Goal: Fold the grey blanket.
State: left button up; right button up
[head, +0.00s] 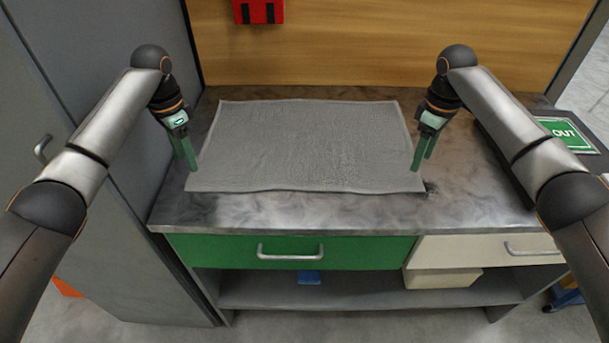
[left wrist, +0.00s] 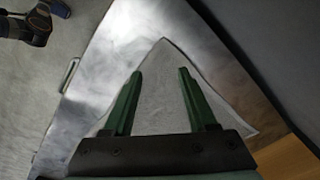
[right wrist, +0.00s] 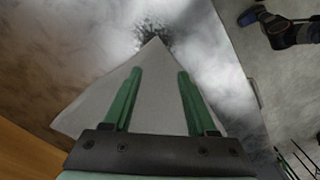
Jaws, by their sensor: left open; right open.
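The grey blanket (head: 305,145) lies spread flat on the metal worktop, roughly rectangular, with slightly wavy edges. My left gripper (head: 190,168) is open and empty above the blanket's near left corner; in the left wrist view that corner of the blanket (left wrist: 160,92) shows between and beyond the green fingers (left wrist: 160,75). My right gripper (head: 420,168) is open and empty above the near right corner; in the right wrist view the blanket's corner (right wrist: 153,75) shows between the fingers (right wrist: 158,75). I cannot tell whether the fingertips touch the cloth.
The metal worktop (head: 300,213) is clear in front of the blanket. Below are a green drawer (head: 350,249) and a cream drawer (head: 460,247). A grey cabinet (head: 110,190) stands at the left. A green sign (head: 568,133) lies at the right. A red box (head: 258,11) hangs at the back.

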pick_arm(q)
send_over(197, 187)
notch_tip(197, 187, down, 6)
jog(key=shift+r, duration=0.1)
pick_arm(e)
send_over(412, 187)
notch_tip(412, 187, down, 6)
jog(key=shift+r, duration=0.1)
pick_arm(q)
jog(key=shift+f, duration=0.85)
pick_arm(e)
jog(key=shift+w+f, duration=0.1)
jog(key=shift+f, duration=0.7)
pick_arm(q)
jog(key=shift+f, duration=0.1)
pick_arm(e)
jog(key=shift+f, duration=0.1)
pick_arm(q)
jog(key=shift+f, duration=0.15)
pick_arm(e)
jog(key=shift+f, duration=0.15)
pick_arm(q)
jog(key=shift+c, duration=0.3)
pick_arm(e)
jog(key=shift+c, duration=0.3)
pick_arm(q)
jog(key=shift+c, duration=0.4)
pick_arm(e)
jog(key=shift+c, duration=0.3)
